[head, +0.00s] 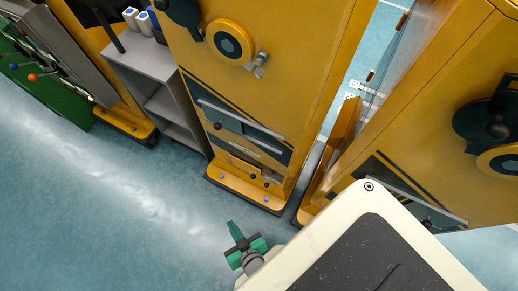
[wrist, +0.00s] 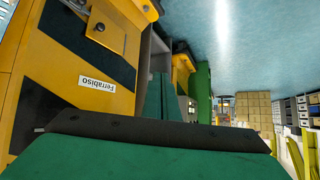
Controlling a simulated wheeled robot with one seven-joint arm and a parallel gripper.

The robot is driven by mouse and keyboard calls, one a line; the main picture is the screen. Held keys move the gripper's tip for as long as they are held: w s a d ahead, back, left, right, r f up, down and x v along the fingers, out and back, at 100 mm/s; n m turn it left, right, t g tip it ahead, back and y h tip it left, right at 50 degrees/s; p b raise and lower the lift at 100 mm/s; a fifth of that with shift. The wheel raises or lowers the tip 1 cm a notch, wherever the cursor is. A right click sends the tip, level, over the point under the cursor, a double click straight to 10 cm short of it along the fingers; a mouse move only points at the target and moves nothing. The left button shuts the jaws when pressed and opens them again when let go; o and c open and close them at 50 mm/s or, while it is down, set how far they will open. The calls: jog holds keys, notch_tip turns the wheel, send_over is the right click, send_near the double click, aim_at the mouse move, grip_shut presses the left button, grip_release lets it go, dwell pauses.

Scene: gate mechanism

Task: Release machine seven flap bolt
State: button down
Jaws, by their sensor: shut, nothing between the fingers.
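A tall yellow machine (head: 270,95) stands in the middle of the head view. I cannot read a machine number on it. Low on its front is a small yellow flap plate (head: 243,171) with a small dark knob (head: 266,182) near its right end, possibly the bolt. In the wrist view the picture is upside down, and a yellow plate with a dark knob (wrist: 98,26) shows beside a white "Ferrabiso" label (wrist: 97,84). My gripper (head: 236,231), with green fingers, is shut and empty over the floor, in front of and apart from the machine; its green fingers fill the lower wrist view (wrist: 160,98).
A grey shelf unit (head: 150,68) stands left of the machine, and a green machine (head: 50,90) with coloured knobs is further left. Another yellow machine (head: 430,130) stands at right across a narrow gap. The blue floor (head: 110,215) at front left is clear.

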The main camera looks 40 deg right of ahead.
jog(key=w+d+f+m+g+h, duration=0.1)
jog(key=w+d+f+m+g, duration=0.2)
jog(key=f, duration=0.8)
jog(key=m+g+h, duration=0.4)
jog(key=m+g, duration=0.3)
jog(key=g, duration=0.3)
send_near(268, 184)
jog(key=w+a+r, duration=0.2)
jog(key=a, duration=0.2)
jog(key=shift+w+f, duration=0.1)
jog(key=shift+w, duration=0.05)
jog(key=x, duration=1)
jog(key=shift+w, duration=0.2)
jog(key=shift+d, duration=0.1)
